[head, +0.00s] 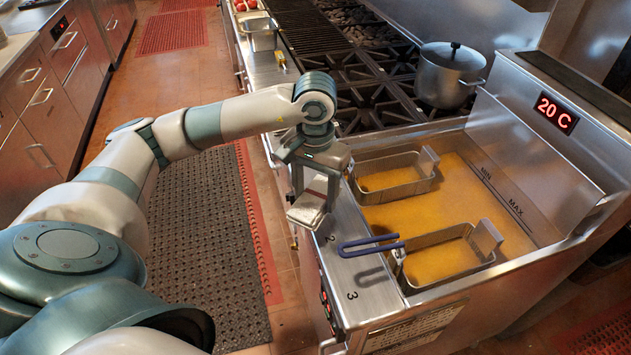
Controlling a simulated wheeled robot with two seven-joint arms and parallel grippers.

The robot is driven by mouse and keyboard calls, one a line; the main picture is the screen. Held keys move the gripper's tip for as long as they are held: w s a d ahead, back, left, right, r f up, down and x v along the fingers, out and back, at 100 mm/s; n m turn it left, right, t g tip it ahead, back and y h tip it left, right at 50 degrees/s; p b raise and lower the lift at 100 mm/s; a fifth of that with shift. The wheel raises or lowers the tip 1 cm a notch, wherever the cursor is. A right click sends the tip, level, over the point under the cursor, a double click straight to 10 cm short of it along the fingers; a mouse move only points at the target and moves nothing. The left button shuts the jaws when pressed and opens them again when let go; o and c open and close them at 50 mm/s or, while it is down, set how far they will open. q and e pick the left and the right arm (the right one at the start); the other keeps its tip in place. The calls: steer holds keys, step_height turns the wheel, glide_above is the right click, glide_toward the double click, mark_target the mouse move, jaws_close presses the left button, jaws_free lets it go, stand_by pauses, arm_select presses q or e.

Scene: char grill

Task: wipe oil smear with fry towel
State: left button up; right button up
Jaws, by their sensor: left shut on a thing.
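My left gripper (309,199) reaches over the front ledge of the fryer, pointing down. It is shut on a pale folded cloth, the fry towel (306,212), which hangs between its fingers at the ledge near the marking 2. I cannot tell whether the towel touches the metal. The steel fryer ledge (362,290) is bare in front of the towel. I cannot make out an oil smear; the gripper and towel hide part of the ledge. My right gripper is not in view.
Two fry baskets sit in the yellow oil, one behind (395,187) and one nearer (448,270) with a blue handle (368,245) over the ledge. A lidded pot (447,75) stands on the burners. A steel pan (259,33) is at the far counter. A dark mat (195,235) covers the floor.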

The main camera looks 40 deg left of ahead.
arm_select(q)
steer(key=shift+r+p, duration=0.3)
steer(key=shift+r, duration=1.1)
